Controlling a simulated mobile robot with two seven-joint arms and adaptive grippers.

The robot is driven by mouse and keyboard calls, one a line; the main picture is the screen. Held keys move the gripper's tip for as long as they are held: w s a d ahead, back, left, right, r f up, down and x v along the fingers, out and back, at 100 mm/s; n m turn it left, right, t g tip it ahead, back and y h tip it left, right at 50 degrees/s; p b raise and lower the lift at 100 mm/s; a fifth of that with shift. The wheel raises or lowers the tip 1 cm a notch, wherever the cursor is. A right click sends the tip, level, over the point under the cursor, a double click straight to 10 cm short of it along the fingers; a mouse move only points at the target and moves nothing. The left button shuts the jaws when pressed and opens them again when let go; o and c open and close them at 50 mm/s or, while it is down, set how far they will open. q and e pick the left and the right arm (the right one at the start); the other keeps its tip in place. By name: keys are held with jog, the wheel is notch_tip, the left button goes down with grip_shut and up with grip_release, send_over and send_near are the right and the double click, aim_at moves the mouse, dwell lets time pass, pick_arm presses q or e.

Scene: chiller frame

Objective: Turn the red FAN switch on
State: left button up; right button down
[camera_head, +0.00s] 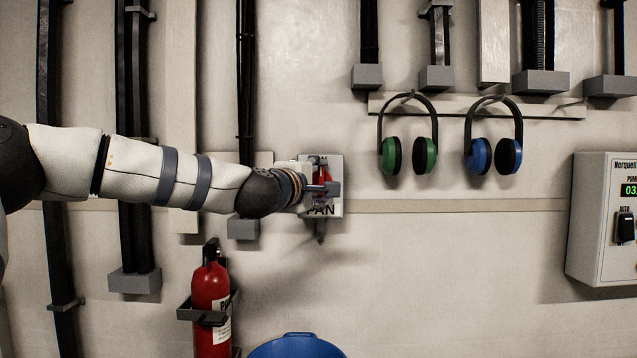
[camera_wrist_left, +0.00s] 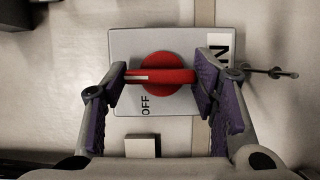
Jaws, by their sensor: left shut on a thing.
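The red FAN switch (camera_head: 324,173) is a round knob with a bar handle on a grey wall plate (camera_head: 336,165). In the head view my left gripper largely covers it. In the left wrist view the red switch (camera_wrist_left: 158,77) is clear, its bar lying across the picture with a white line toward the left end. My left gripper (camera_wrist_left: 162,79) has one finger at each end of the bar and is shut on it. The word OFF stands sideways below the knob there. A white label ending in N is partly hidden by the right finger. My right gripper is not in view.
Green earmuffs (camera_head: 408,155) and blue earmuffs (camera_head: 493,155) hang to the right of the switch. A control box (camera_head: 590,220) is at the far right. A red fire extinguisher (camera_head: 210,295) and a blue round object (camera_head: 297,347) are below.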

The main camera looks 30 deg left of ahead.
pick_arm(q)
jog(key=o, duration=1.2)
jog(key=shift+c, duration=0.2)
jog(key=s+d, duration=0.1)
jog(key=s, duration=1.1)
jog(key=shift+d, duration=0.4)
